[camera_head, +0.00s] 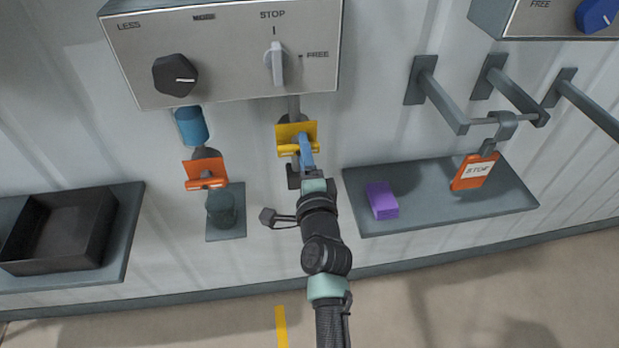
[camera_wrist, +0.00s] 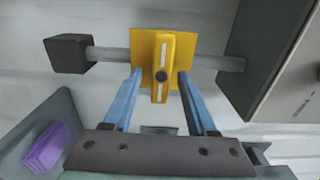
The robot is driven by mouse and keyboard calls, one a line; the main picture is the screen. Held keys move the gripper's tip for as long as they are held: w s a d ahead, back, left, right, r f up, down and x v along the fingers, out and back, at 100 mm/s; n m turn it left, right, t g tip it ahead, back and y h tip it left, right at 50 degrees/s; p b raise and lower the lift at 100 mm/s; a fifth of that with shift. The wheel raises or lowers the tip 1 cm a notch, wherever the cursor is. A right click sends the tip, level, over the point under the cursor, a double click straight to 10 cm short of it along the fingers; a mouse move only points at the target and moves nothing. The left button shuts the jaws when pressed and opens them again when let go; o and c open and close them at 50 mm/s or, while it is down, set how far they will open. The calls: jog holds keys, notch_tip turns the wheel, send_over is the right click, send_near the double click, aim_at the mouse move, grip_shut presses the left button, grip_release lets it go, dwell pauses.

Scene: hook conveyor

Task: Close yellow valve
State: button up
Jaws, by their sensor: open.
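The yellow valve (camera_head: 285,133) sits below the grey control box at the middle of the head view. In the wrist view the yellow valve (camera_wrist: 145,48) is a flat plate with a narrow bar handle on a grey pipe. The handle lies across the pipe. My gripper (camera_head: 306,153) is at the valve, its blue fingers open. In the wrist view my gripper (camera_wrist: 160,76) has one finger on each side of the handle, with gaps. I cannot tell whether the fingertips touch the plate. My arm hides the area below the valve in the head view.
An orange valve (camera_head: 205,174) is to the left, below a blue cylinder (camera_head: 191,126). The control box (camera_head: 225,57) is above. A shelf (camera_head: 430,213) at right holds a purple block (camera_head: 382,201); an orange STOP tag (camera_head: 474,171) hangs there. A black tray (camera_head: 60,230) is at left.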

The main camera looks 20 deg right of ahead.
jog(key=v, duration=1.1)
jog(key=shift+s, duration=0.3)
jog(key=shift+a, duration=0.15)
